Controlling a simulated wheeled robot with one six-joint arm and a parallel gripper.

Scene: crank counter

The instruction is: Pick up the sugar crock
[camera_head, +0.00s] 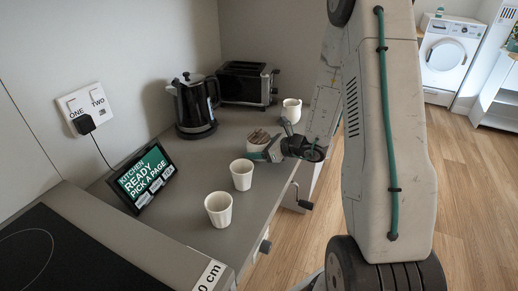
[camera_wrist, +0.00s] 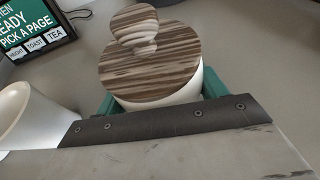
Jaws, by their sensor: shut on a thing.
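The sugar crock (camera_wrist: 165,98) is a white pot with a striped wooden lid and a round wooden knob. In the wrist view it sits upright between the green pads of my gripper (camera_wrist: 158,97). In the head view the crock (camera_head: 256,142) is near the right edge of the grey counter, partly hidden by my gripper (camera_head: 268,151). The gripper reaches it from the right and is shut on it. I cannot tell whether the crock's base touches the counter.
Two white cups (camera_head: 242,175) (camera_head: 218,209) stand in front of the crock; another white vessel (camera_head: 291,111) stands behind. A black kettle (camera_head: 193,106), toaster (camera_head: 245,84) and tablet (camera_head: 143,178) are on the counter. A crank (camera_head: 299,199) juts from the counter's front. The floor at right is clear.

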